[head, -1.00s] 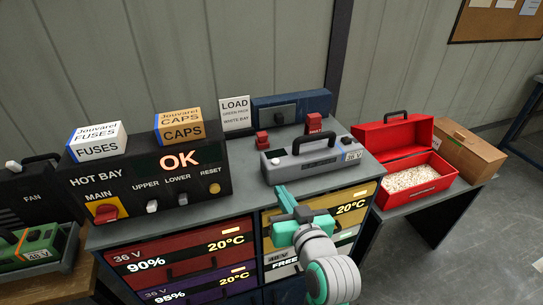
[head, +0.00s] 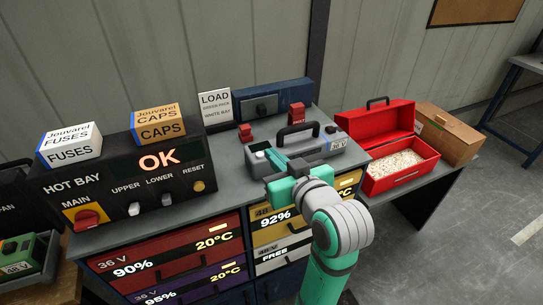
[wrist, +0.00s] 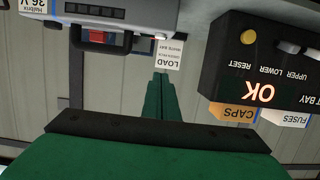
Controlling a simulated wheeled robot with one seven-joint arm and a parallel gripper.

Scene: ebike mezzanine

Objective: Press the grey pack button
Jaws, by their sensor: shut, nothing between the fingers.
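The grey pack (head: 322,150) lies on the cabinet top, with a black handle (head: 298,131) and a 36 V label at its right end. It also shows upside down at the top of the wrist view (wrist: 150,16). A small pale spot (head: 260,154) shows on its left end; I cannot tell for sure that it is the button. My gripper (head: 269,154) is shut and empty, with its tips over or in front of the pack's left end. Its closed green fingers also show in the wrist view (wrist: 161,82). Contact cannot be made out.
The HOT BAY box (head: 120,180) reads OK and stands left of the pack, carrying a FUSES box (head: 70,147) and a CAPS box (head: 158,125). A LOAD sign (head: 215,107) and blue unit (head: 265,103) stand behind. An open red toolbox (head: 400,165) is at the right.

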